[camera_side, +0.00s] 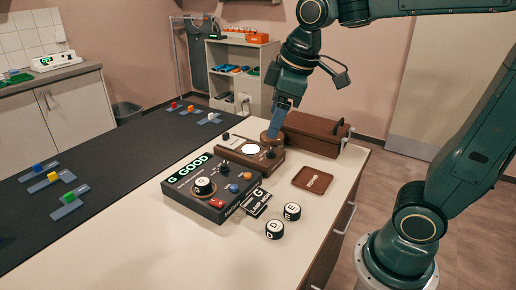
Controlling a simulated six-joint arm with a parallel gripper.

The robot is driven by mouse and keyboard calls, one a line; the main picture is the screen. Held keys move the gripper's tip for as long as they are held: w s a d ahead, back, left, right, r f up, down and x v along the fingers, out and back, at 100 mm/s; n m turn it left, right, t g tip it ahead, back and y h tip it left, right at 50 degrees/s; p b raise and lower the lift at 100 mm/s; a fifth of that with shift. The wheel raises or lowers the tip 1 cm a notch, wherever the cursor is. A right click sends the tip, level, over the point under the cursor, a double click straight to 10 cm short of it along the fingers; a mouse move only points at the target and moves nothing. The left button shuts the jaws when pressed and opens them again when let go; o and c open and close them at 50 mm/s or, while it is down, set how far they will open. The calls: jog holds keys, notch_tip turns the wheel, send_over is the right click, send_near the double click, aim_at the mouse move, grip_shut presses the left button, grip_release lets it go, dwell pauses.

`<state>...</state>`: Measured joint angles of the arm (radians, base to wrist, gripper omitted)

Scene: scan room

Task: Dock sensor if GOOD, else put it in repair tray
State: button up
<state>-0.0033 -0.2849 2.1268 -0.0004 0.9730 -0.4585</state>
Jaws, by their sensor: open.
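A dark test box (180,196) on the table shows "GOOD" on its lit green display (194,166). A round black sensor with a white lettered top (203,185) sits on the box; its letter is hard to read. Two similar sensors, marked D (274,229) and E (292,211), stand on the table in front. A small brown tray (312,180), its label too small to read, lies empty at the right. A brown unit with a white disc (251,149) is behind the box. My gripper (272,134) points down at this unit's right end, open; contact cannot be told.
A card reading "G LAMP" (257,202) lies against the test box. A brown case with a handle (315,134) stands behind the tray. A dark mat with several small coloured blocks (100,160) covers the table's left side. Pale table around the tray is clear.

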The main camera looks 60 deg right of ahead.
jog(key=s+f+m+t, duration=0.1)
jog(key=s+f+m, duration=0.2)
jog(key=s, duration=0.9)
jog(key=shift+m+t, duration=0.4)
jog(key=shift+m, duration=0.8)
